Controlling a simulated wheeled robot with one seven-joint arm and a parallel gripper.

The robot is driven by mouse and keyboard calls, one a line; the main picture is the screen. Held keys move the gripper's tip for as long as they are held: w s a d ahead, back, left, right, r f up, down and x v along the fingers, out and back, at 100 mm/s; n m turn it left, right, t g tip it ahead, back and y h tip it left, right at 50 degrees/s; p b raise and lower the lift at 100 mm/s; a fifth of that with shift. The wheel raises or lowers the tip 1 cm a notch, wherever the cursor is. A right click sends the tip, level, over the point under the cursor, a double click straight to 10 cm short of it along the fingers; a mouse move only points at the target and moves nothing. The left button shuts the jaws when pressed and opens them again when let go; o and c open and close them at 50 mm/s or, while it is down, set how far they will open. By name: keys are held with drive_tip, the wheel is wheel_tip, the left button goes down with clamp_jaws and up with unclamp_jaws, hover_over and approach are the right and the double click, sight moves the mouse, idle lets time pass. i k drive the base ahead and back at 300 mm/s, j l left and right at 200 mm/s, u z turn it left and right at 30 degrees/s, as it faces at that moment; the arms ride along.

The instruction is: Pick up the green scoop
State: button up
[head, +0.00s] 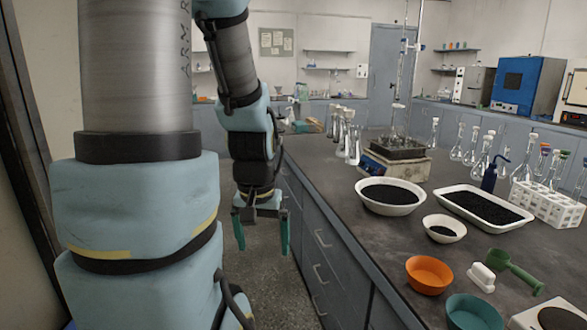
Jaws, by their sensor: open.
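The green scoop (513,269) lies on the dark bench top at the lower right, with its handle pointing toward the right front. A small white block-like item (482,276) is just left of it, close beside its head. My gripper (262,232) hangs over the floor left of the bench, pointing down, well apart from the scoop. Its two green fingers are spread, with nothing between them.
An orange bowl (429,274) and a teal bowl (473,313) stand near the scoop. Behind are white bowls and a tray (484,207) of black grains, a tube rack (546,204) and several glass flasks. The bench's drawer front (320,240) lies between my gripper and the bench top.

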sight(513, 271)
drive_tip(key=z, duration=0.7)
drive_tip(key=i+j, duration=0.05)
drive_tip(key=j, duration=0.05)
